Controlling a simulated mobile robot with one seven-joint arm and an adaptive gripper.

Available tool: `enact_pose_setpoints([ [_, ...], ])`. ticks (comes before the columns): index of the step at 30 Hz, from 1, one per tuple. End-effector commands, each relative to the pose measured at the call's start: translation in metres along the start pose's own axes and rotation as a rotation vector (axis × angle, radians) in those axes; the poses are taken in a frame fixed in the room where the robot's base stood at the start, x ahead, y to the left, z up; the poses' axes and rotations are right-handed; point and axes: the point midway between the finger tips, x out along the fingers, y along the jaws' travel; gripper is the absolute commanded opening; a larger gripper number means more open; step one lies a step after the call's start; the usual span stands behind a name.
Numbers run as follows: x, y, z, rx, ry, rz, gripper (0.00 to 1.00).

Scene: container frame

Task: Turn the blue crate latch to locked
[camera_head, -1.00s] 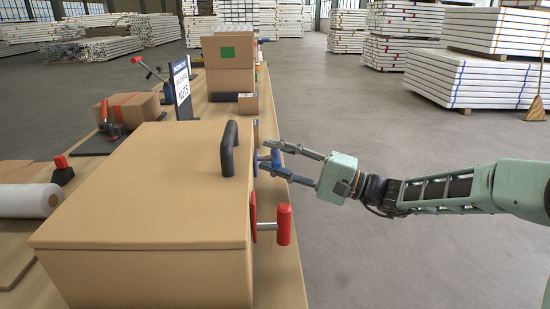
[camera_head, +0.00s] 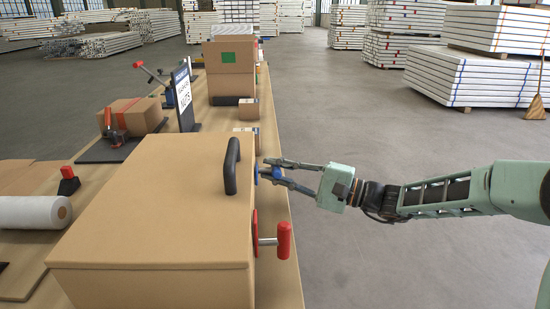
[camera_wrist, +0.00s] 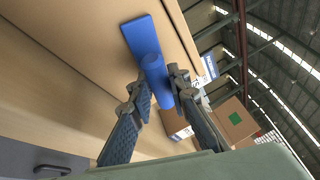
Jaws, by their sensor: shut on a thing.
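The brown crate (camera_head: 150,190) sits on the long table with a black handle (camera_head: 231,165) on it. The blue latch (camera_head: 265,174) is on the crate's right side, mostly behind my gripper (camera_head: 273,174) in the head view. In the wrist view the blue latch (camera_wrist: 140,38) shows as a flat bar with a round grip sticking out. My gripper (camera_wrist: 162,95) is shut on that round grip, one finger on each side. A red latch (camera_head: 283,240) with a round grip is nearer on the same crate side.
Stacked boxes (camera_head: 230,65), a sign (camera_head: 183,95) and a red-taped box (camera_head: 130,115) stand farther along the table. A white roll (camera_head: 35,212) lies at left. The floor right of the table is open around my arm.

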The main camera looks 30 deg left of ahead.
Motion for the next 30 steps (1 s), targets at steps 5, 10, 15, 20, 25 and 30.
enact_pose_setpoints([
  [5,0.0014,-0.0123,0.0035,0.153,0.032,0.059,0.00],
  [10,0.0015,-0.0122,0.0032,0.299,0.063,0.118,0.00],
  [15,0.0015,-0.0119,0.0030,0.444,0.094,0.179,0.00],
  [20,0.0017,-0.0118,0.0028,0.581,0.124,0.235,0.00],
  [25,0.0019,-0.0111,0.0025,0.725,0.155,0.296,0.00],
  [30,0.0017,-0.0096,0.0022,0.868,0.186,0.355,0.00],
])
